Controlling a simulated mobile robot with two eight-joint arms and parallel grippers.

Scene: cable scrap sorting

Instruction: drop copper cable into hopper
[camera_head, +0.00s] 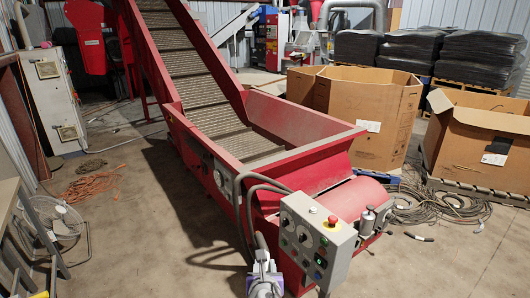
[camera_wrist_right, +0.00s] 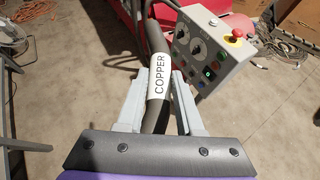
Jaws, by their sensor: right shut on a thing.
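A thick dark grey cable (camera_wrist_right: 153,33) with a white label reading COPPER stands between the fingers of my right gripper (camera_wrist_right: 160,82) in the wrist view. The fingers are shut on it, and its upper end points away from me. In the head view my right gripper (camera_head: 264,277) is at the bottom middle, in front of the machine's near side and left of its control box. The red hopper (camera_head: 300,157) is the open trough at the foot of the inclined conveyor, beyond and above the gripper in the picture. My left gripper is not in view.
A grey control box (camera_head: 316,240) with a red button stands close right of the gripper. A grey hose (camera_head: 238,205) loops beside it. Cable coils (camera_head: 440,207) and cardboard boxes (camera_head: 368,112) are at right. A fan (camera_head: 58,222) and orange cable (camera_head: 90,187) are at left.

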